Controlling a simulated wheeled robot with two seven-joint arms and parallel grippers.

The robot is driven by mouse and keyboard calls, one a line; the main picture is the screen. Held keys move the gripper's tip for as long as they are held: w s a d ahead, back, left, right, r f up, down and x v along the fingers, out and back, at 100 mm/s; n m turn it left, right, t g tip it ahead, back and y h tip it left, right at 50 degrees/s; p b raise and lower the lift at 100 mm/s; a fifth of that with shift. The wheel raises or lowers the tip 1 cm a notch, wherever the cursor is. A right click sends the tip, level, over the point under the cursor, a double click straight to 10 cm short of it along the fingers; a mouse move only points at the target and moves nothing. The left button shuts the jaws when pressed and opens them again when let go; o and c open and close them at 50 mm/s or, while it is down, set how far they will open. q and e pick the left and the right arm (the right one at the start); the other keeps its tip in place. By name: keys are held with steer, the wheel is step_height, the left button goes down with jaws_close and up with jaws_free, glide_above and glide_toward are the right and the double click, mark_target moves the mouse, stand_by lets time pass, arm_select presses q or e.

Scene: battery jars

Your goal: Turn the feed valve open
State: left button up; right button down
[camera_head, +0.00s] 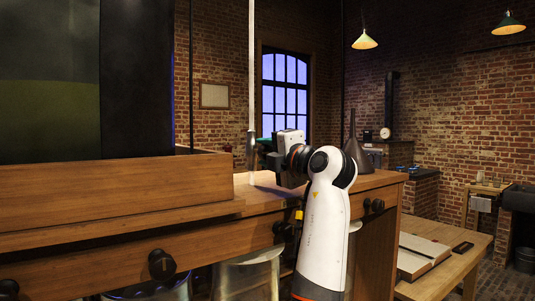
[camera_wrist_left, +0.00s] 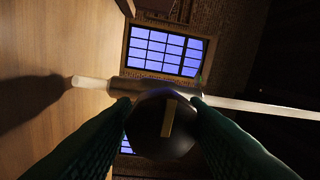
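The feed valve shows in the left wrist view as a dark round knob (camera_wrist_left: 163,128) with a brass-coloured bar mark on its face. It sits on a pale pipe (camera_wrist_left: 250,104) with a thicker metal body. In the head view this pipe (camera_head: 251,70) stands upright over the bench. My left gripper (camera_head: 262,147) is level with the valve body (camera_head: 251,152). In the left wrist view its two dark green fingers (camera_wrist_left: 161,108) lie against opposite sides of the knob, with no clear gap. The knob is hidden in the head view. My right gripper is not in view.
The wooden bench (camera_head: 120,255) carries a wood-framed dark tank (camera_head: 110,190) at left, with dark knobs (camera_head: 161,264) on its front. A dark funnel (camera_head: 354,152) stands right of my left arm. A lower table (camera_head: 460,265) holds a flat box (camera_head: 420,256).

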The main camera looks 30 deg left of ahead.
arm_select(q)
steer(key=shift+o, duration=1.1)
steer(key=shift+s, duration=0.1)
steer(key=b+v, duration=0.3)
steer(key=v, duration=0.9)
